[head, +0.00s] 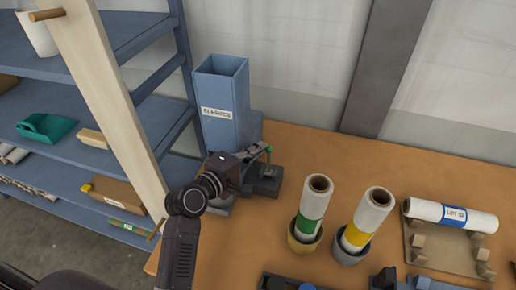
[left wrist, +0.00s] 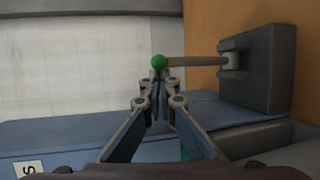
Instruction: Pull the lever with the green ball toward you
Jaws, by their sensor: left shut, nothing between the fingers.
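The green ball (left wrist: 159,62) sits at the end of a pale lever rod (left wrist: 197,62) in the left wrist view. The rod runs right into a dark grey block (left wrist: 263,68). My left gripper (left wrist: 158,84) is shut and empty, its fingertips at or just in front of the ball; whether they touch it I cannot tell. In the head view the left gripper (head: 258,156) is at the lever's block (head: 265,178) on the table, beside the blue box. A little green shows there by the fingertips. My right gripper is not in view.
A tall open blue box (head: 222,100) stands behind the block. A blue shelf (head: 60,128) with a pale upright board is at the left.

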